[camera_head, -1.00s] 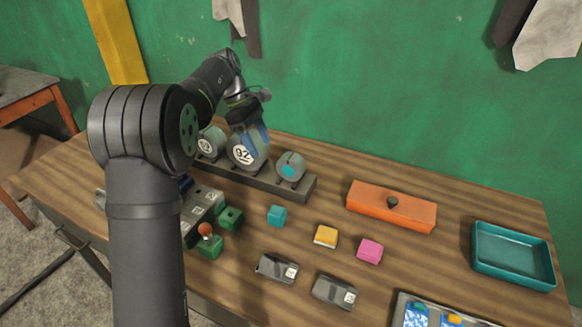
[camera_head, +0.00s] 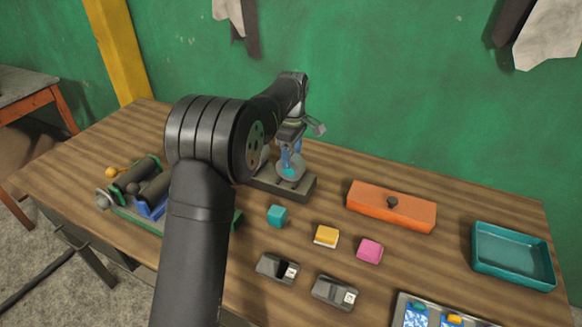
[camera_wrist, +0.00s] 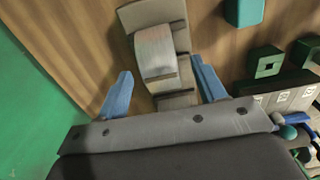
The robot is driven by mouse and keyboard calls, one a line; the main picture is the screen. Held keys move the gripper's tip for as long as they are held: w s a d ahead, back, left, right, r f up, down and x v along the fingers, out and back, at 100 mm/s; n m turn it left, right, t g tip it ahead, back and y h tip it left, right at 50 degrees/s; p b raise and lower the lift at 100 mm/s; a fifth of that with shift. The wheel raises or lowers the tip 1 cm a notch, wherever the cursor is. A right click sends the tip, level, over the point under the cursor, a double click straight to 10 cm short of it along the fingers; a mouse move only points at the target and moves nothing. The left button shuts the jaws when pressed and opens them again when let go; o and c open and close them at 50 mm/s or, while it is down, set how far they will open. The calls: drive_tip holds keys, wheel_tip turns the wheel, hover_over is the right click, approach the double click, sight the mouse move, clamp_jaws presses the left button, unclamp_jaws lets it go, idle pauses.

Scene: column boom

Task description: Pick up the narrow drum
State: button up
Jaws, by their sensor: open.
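In the wrist view the grey drum (camera_wrist: 156,52) lies in the gap between the spread fingers of my gripper (camera_wrist: 161,68), with room on both sides. The gripper is open and empty.
A teal cube (camera_head: 277,215), a yellow block (camera_head: 326,236) and a pink block (camera_head: 370,250) lie in front of the rack. An orange box lid (camera_head: 365,205) and a teal tray (camera_head: 505,277) stand to the right. The green wall is close behind.

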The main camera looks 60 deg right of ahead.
sight(291, 169)
drive_tip(key=shift+w+f, duration=0.2)
drive_tip(key=shift+f, duration=3.15)
drive_tip(key=c, duration=1.2)
drive_tip(key=shift+o, duration=0.2)
drive_tip(key=shift+r, duration=0.15)
drive_tip(key=shift+r, duration=0.65)
wheel_tip(291, 169, up, 3)
drive_tip(key=shift+f, duration=0.1)
drive_tip(key=s+a+r, duration=0.3)
drive_tip(key=s+r, duration=0.3)
drive_tip(key=s, duration=0.5)
drive_tip(key=shift+a+r, duration=0.35)
